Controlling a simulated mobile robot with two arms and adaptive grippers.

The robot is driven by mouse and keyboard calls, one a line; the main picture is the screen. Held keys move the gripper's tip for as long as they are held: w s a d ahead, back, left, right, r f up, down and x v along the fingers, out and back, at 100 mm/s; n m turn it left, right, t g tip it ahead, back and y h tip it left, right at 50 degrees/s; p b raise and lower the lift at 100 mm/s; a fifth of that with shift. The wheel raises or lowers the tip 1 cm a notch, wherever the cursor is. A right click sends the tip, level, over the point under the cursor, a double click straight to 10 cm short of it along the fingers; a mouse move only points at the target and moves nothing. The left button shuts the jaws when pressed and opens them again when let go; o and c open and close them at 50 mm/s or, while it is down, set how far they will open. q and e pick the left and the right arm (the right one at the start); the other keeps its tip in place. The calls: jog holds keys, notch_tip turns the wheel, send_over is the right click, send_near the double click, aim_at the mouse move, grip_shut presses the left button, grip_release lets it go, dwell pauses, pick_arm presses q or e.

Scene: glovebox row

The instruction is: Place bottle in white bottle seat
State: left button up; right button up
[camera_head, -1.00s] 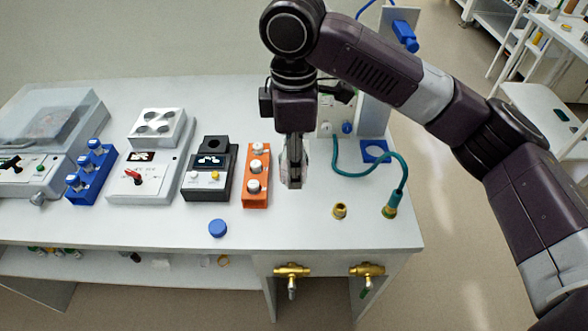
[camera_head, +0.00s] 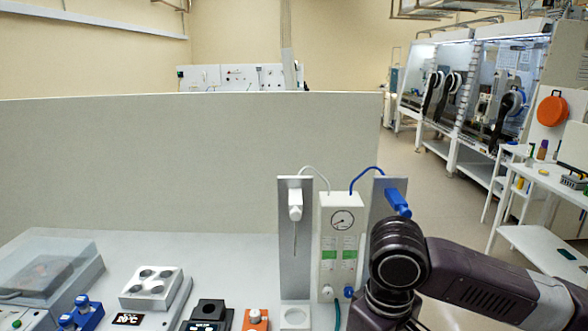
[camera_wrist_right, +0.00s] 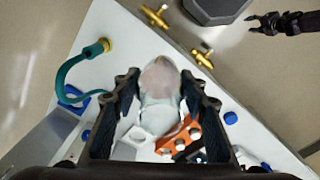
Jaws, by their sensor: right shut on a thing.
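The bottle (camera_wrist_right: 161,88), clear and whitish, is between the fingers of my right gripper (camera_wrist_right: 160,79) in the right wrist view, above the bench; the fingers are shut on it. In the head view this gripper is below the frame; only my right arm shows. The white bottle seat (camera_head: 295,319), with a round recess, stands at the foot of the grey panel with the white probe (camera_head: 295,205). The bottle is not over it in any view that I can make out clearly. My left gripper (camera_wrist_right: 272,23) shows small at the wrist view's top right; its opening is unclear.
The gauge box (camera_head: 342,240) stands right of the white seat, beside the panel with the blue probe (camera_head: 397,202). An orange rack (camera_wrist_right: 181,137) and the green hose (camera_wrist_right: 74,75) are near the bottle. Brass valves (camera_wrist_right: 203,57) stick out at the bench edge.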

jog(key=s+d+f+m, duration=0.2)
jog(key=s+d+m, duration=0.4)
jog(key=m, duration=0.1)
jog(key=shift+d+f, duration=0.15)
jog(key=shift+f, duration=0.2)
jog(key=shift+s+f, duration=0.15)
